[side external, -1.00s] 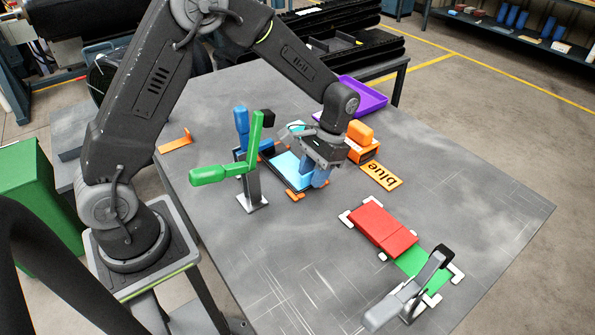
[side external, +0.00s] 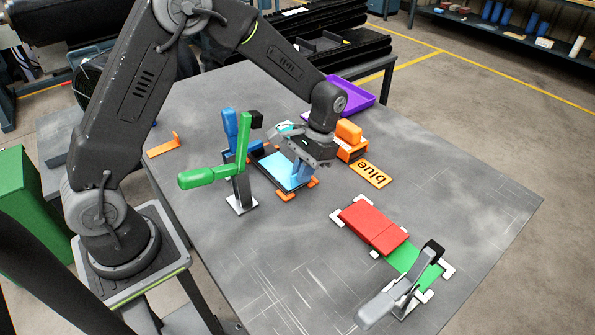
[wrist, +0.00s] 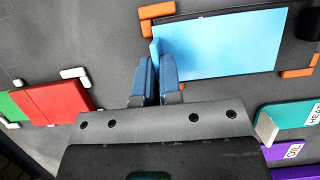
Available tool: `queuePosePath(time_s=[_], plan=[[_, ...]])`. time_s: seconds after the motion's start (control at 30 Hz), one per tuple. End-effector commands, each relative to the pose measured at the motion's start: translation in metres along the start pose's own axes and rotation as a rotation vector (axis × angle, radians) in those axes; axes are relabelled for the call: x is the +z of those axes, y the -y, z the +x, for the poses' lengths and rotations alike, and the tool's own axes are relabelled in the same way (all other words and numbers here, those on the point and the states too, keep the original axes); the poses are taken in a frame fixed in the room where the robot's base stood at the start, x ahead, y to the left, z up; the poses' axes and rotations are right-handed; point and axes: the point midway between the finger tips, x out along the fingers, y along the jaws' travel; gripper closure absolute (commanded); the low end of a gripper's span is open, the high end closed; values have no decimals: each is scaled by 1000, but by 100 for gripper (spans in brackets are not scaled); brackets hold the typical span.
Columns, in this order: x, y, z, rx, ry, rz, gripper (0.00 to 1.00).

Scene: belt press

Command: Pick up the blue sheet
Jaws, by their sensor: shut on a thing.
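The blue sheet (wrist: 218,48) is a flat light-blue panel with a small upright tab at its left end in the wrist view. It lies within orange corner brackets, and in the side view the sheet (side external: 283,168) lies over a dark base on the table. My gripper (wrist: 156,64) has blue fingers shut on the tab at the sheet's end. In the side view my gripper (side external: 300,176) is low over the sheet's right end and hides part of it. The sheet looks flat and level; I cannot tell any gap beneath it.
A green lever (side external: 215,174) stands close left of the sheet. Red panels (side external: 374,226) and a grey clamp (side external: 388,304) are at the front right. A purple tray (side external: 353,94) is behind.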

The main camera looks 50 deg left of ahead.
Motion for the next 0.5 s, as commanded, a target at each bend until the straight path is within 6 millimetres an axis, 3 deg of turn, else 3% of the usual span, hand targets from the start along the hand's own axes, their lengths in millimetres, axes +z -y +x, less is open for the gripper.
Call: queuePosePath(time_s=[0.17,0.47,0.5], plan=[[2,0,-12,1,-3,0,100],[-36,-1,-26,0,-1,0,100],[-30,0,-38,1,-6,0,100]])
